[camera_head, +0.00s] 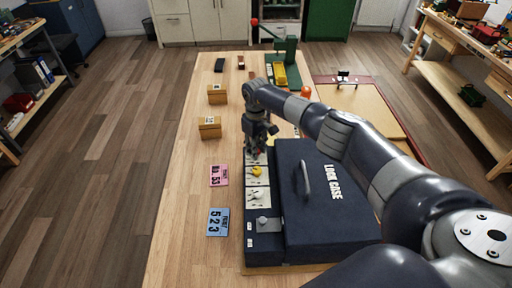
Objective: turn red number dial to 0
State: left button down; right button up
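The dark blue lock case (325,215) lies on the wooden table, lid down, with a handle on top. A strip of white plates with dials runs along its left side. A yellow dial (256,171) and a pale dial (258,194) show there, and a grey knob (262,221) sits nearer to me. I see no red dial; my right gripper covers the far end of the strip. My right gripper (256,152) points down over that end, just beyond the yellow dial. Its fingertips are small and dark, so I cannot tell their opening or contact. My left gripper is out of view.
A pink card (219,175) and a blue card (218,222) with numbers lie left of the case. Two small wooden boxes (209,127) (217,94) stand farther back. A green press (285,60) stands at the far end. The table's left side is mostly clear.

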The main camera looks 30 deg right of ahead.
jog(key=o, duration=0.4)
jog(key=shift+w+r, duration=0.1)
jog(key=shift+o, duration=0.2)
jog(key=shift+a+r, duration=0.1)
jog(key=shift+r, duration=0.35)
notch_tip(320, 180, up, 11)
dwell(0.4)
